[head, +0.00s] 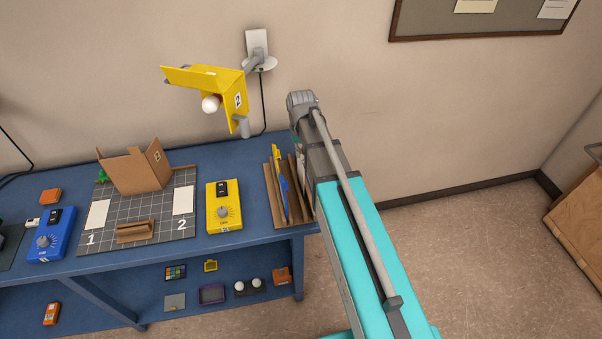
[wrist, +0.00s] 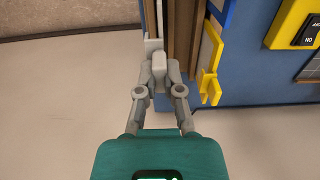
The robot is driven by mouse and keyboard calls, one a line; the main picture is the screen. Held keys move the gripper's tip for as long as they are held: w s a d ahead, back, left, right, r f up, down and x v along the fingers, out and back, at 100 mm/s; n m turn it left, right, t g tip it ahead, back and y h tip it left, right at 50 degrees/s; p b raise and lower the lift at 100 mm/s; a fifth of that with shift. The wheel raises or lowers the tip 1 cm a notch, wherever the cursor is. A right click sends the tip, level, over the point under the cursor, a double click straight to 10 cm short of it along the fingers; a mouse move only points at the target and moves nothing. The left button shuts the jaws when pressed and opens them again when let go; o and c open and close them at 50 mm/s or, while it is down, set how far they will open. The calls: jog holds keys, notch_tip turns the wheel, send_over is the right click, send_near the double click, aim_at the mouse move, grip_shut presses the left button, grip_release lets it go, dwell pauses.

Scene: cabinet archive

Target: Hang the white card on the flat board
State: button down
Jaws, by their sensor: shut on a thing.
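The white card (wrist: 149,22) stands in the cardboard rack (wrist: 180,22) at the right end of the blue bench, and only part of it shows in the wrist view. My gripper (wrist: 158,68) is shut on the card's pale tab; the fingers hide part of it. In the head view my arm covers the gripper, and the rack (head: 270,205) shows left of the arm. A framed grey board (head: 425,22) with papers on it hangs flat on the wall at the upper right, partly cut off.
Yellow (head: 277,165) and blue (head: 285,187) cards stand in the rack; a yellow tab (wrist: 209,88) is close right of my fingers. A yellow control box (head: 224,206) stands left of the rack. A yellow-flapped lamp (head: 210,90) overhangs the bench.

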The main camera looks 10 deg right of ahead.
jog(key=shift+r, duration=0.2)
dwell(0.3)
jog(key=shift+r+p, duration=2.35)
jog(key=shift+p, duration=0.15)
